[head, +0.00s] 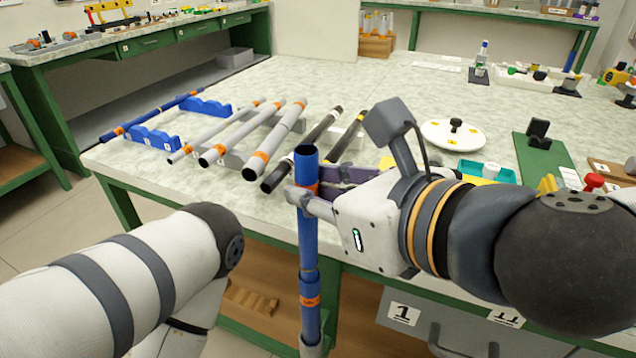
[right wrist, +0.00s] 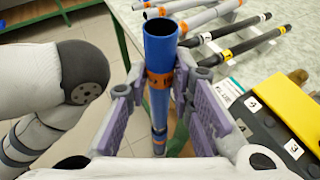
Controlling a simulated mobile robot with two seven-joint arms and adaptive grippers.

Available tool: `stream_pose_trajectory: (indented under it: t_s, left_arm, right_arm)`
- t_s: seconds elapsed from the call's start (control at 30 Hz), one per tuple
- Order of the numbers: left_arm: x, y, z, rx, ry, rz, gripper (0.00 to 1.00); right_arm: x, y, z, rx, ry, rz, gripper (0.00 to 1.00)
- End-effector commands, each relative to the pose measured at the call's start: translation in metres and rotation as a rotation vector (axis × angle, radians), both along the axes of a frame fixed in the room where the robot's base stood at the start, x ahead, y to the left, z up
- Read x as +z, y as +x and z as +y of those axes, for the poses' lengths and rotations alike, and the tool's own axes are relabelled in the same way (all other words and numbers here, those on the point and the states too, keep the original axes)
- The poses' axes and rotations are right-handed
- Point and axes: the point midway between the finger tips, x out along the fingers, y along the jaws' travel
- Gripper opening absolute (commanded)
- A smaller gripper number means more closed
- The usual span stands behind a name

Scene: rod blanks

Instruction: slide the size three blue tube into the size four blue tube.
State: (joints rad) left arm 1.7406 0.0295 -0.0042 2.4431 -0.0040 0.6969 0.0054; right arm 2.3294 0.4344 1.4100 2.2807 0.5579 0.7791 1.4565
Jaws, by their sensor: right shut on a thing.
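The two look end to end or partly nested; I cannot tell how deep. The size marks are too small to read. A grey part touches the lower tube at the bottom edge. My left arm comes in from the left; its jaws cannot be made out.
A thin blue rod (head: 150,116) lies across blue rests (head: 155,138) at the table's left. Several grey tubes (head: 272,140) and black tubes (head: 305,148) lie beside it. A white round lid (head: 453,136) and a green board (head: 545,155) are at the right. The table's back middle is clear.

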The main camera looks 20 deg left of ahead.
Motion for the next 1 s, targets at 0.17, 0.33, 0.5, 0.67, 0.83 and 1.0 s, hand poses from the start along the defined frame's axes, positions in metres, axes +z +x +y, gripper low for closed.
stream_pose_trajectory:
  t_s: [0.17, 0.33, 0.5, 0.67, 0.83, 1.0]
  left_arm:
    - [-0.003, -0.002, 0.0, 0.0, 0.0, 0.007, 1.0]
    - [-0.005, -0.004, 0.0, 0.0, 0.001, 0.011, 1.0]
    - [-0.007, -0.005, 0.0, 0.0, 0.0, 0.016, 1.0]
    - [-0.009, -0.007, 0.0, 0.0, 0.0, 0.021, 1.0]
    - [-0.011, -0.008, 0.0, -0.001, 0.0, 0.025, 1.0]
    - [-0.014, -0.009, 0.0, -0.001, 0.0, 0.029, 1.0]
  right_arm:
    - [-0.006, 0.0, 0.0, 0.001, 0.0, 0.002, 0.06]
    - [-0.01, 0.0, 0.0, 0.0, 0.0, 0.001, 0.06]
    - [-0.014, 0.0, 0.0, 0.0, 0.0, 0.001, 0.06]
    - [-0.018, 0.0, 0.0, 0.0, 0.0, 0.001, 0.06]
    - [-0.023, 0.0, 0.0, -0.001, 0.0, 0.002, 0.06]
    - [-0.027, 0.0, 0.0, 0.001, 0.0, 0.002, 0.06]
